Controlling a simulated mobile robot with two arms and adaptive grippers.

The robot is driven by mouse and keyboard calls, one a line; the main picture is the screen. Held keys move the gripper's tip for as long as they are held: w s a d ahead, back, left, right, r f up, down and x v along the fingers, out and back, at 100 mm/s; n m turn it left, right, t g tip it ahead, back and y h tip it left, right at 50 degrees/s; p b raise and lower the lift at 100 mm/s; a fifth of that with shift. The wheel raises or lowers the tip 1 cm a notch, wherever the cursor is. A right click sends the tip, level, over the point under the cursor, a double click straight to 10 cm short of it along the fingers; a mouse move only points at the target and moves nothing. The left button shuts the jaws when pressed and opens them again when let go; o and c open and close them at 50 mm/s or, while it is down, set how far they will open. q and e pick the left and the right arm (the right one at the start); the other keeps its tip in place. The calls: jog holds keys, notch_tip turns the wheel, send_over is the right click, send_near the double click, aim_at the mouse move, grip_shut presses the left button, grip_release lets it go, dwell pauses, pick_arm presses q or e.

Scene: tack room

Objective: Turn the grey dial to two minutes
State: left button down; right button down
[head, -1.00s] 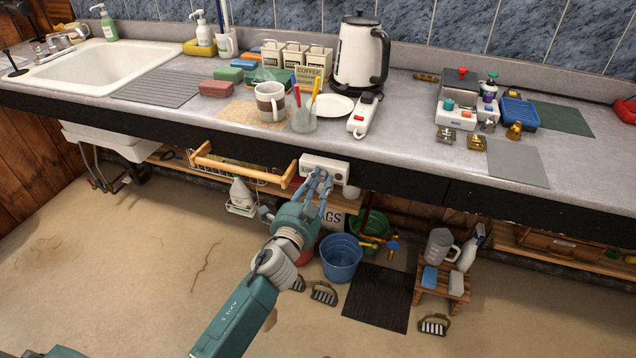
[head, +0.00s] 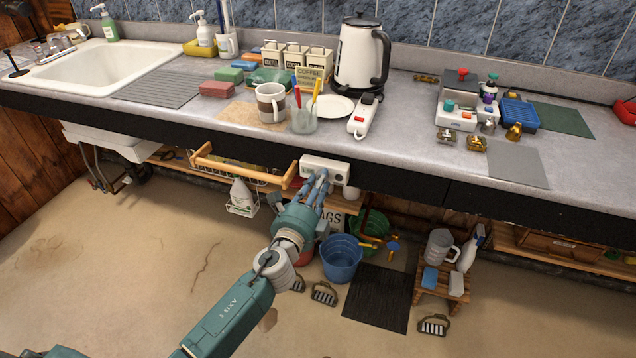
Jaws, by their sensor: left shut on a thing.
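A small white box with controls (head: 338,166) is fixed to the dark front edge of the counter, below the power strip. My left gripper (head: 317,178) reaches up to it from the lower left, with its fingertips at the lower left part of the box face. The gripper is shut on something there. The fingers cover that part, so the grey dial cannot be made out. A small dark knob shows on the right part of the box. My right gripper is not in view.
The counter (head: 402,150) above overhangs, with a kettle (head: 358,60), a mug (head: 270,102) and a power strip (head: 364,115) on it. A wire basket (head: 240,170) is left of the box. A blue bucket (head: 341,262) and a small stool (head: 442,282) stand on the floor below.

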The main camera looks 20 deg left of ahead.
pick_arm(q)
jog(key=shift+d+r+m, duration=0.1)
jog(key=shift+d+m, duration=0.2)
jog(key=shift+m, duration=0.4)
jog(key=c, duration=1.5)
grip_release()
jog(key=shift+d+f, duration=0.1)
jog(key=shift+f, duration=0.1)
jog(key=shift+o, duration=0.2)
jog(key=s, duration=1.2)
jog(key=shift+a, duration=0.25)
